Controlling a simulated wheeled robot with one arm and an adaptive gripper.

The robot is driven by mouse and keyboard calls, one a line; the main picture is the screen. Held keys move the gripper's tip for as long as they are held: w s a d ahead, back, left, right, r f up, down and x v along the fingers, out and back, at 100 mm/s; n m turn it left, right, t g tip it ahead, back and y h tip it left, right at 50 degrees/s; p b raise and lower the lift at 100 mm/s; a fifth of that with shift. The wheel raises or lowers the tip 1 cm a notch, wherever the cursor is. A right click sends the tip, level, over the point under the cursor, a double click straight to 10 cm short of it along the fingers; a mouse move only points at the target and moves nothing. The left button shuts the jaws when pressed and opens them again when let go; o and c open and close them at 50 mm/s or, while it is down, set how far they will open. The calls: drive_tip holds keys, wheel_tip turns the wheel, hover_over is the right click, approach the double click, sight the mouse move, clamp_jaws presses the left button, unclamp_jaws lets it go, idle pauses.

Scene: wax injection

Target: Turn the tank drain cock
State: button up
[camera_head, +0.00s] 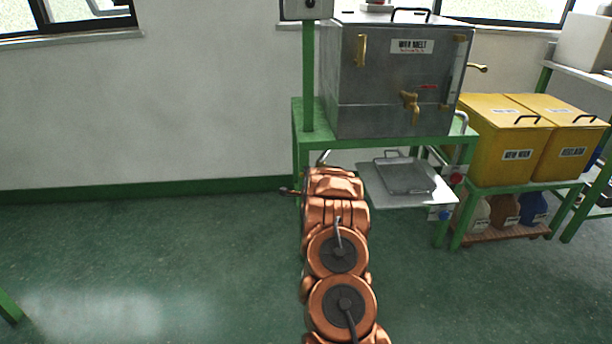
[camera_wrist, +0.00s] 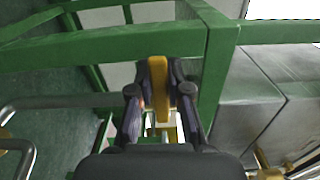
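The grey wax melt tank (camera_head: 352,95) stands on a green stand, with a brass tap (camera_head: 410,104) low on its front. In the wrist view a yellow lever (camera_wrist: 158,92) runs between the two dark fingers of my gripper (camera_wrist: 159,72). The fingers lie close along both sides of it and seem shut on it. I cannot tell for certain that this lever is the drain cock. In the head view my gripper is hidden; my copper arm reaches to the stand's left front. The tank's side (camera_wrist: 245,112) is at right in the wrist view.
Green stand bars (camera_wrist: 100,48) cross close beyond my gripper. A grey bent pipe (camera_wrist: 28,155) is at lower left. A tray (camera_head: 405,178) lies on a shelf below the tank. Yellow bins (camera_head: 487,150) stand at right. The floor (camera_head: 150,260) at left is clear.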

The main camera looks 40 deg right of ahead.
drive_tip(key=o, duration=0.4)
drive_tip(key=shift+v, duration=6)
